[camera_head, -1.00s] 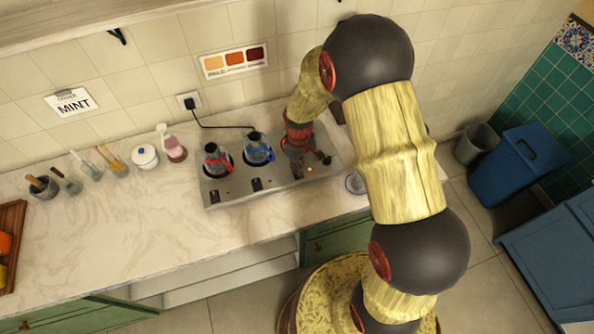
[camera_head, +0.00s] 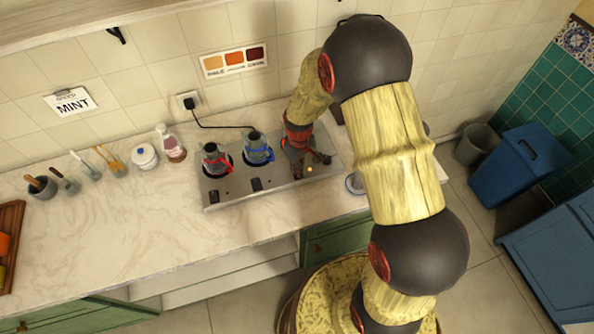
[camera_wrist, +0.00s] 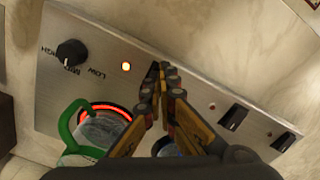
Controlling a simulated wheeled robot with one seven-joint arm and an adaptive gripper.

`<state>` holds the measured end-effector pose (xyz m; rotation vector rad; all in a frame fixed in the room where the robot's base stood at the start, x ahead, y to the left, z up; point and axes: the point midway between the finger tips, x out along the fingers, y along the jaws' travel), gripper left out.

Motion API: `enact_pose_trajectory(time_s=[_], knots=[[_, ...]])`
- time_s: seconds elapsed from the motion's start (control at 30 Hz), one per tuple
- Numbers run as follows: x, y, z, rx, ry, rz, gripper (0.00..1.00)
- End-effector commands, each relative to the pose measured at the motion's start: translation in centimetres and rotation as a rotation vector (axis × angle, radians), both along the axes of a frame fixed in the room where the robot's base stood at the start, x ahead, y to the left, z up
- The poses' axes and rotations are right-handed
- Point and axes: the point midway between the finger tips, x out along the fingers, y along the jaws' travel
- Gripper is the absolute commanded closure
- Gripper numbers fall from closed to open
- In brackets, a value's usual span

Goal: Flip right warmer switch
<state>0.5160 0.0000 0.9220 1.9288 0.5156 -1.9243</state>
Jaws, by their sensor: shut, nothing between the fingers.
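The metal warmer (camera_head: 232,194) sits on the counter with its row of controls along the front edge. In the wrist view its face shows a black knob (camera_wrist: 71,53), a lit orange light (camera_wrist: 126,66) and two black switches (camera_wrist: 233,117) to the right. My gripper (camera_wrist: 163,75) is shut and empty, its fingertips at the panel between the lit light and those switches.
A red-handled pot (camera_head: 214,159) and a blue-handled pot (camera_head: 257,150) stand on the other two warmers. A black cord runs to the wall outlet (camera_head: 189,101). Jars and utensils stand further left. The counter in front of the warmer is clear.

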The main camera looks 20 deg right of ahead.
Motion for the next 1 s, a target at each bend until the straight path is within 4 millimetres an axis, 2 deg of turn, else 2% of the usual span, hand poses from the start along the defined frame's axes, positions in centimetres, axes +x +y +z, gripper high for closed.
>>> enact_pose_trajectory(time_s=[0.17, 1.0], knots=[[-0.1, 0.0, 0.6, 0.000, 0.002, 0.000, 1.00], [-0.1, 0.0, 6.7, 0.000, 0.001, 0.000, 1.00]])
